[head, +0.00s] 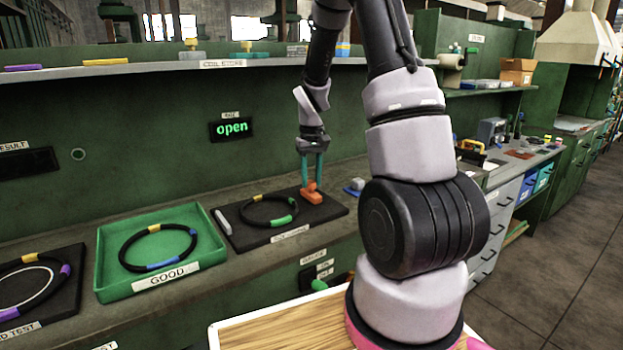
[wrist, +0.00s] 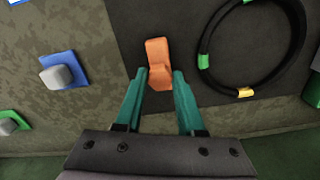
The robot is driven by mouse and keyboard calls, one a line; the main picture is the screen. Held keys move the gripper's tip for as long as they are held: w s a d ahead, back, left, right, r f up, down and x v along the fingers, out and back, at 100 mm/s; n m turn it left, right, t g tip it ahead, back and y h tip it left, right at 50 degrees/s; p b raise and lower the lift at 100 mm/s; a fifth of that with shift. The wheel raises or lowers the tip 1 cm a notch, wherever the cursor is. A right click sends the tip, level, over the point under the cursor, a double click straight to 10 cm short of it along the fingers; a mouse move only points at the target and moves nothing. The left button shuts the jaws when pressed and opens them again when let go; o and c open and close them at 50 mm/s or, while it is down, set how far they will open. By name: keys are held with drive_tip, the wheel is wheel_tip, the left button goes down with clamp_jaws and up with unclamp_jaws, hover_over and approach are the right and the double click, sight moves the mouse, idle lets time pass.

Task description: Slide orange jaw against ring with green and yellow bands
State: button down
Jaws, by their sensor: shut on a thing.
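The orange jaw (head: 311,194) stands on the black mat (head: 318,210), near its right end. It also shows in the wrist view (wrist: 158,62). My gripper (head: 312,180) is shut on the orange jaw, with a teal finger on each side of it in the wrist view (wrist: 160,76). The black ring with green and yellow bands (head: 268,222) lies flat on the same mat, to the left of the jaw in the head view. In the wrist view the ring (wrist: 217,85) is to the right of the jaw, with a clear gap between them.
A grey bar (head: 222,222) lies at the mat's left end. A green GOOD tray (head: 206,250) holds a ring with yellow and blue bands. A blue piece with a grey block (wrist: 60,72) sits beside the mat. A display (head: 231,128) reads "open".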

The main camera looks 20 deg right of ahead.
drive_tip(key=a, duration=0.2)
drive_tip(key=s+a, duration=0.1)
drive_tip(key=a, duration=0.2)
drive_tip(key=shift+a, duration=0.3)
drive_tip(key=c, duration=0.5)
unclamp_jaws()
drive_tip(key=shift+s+r, duration=0.1)
drive_tip(key=shift+r, duration=5.3)
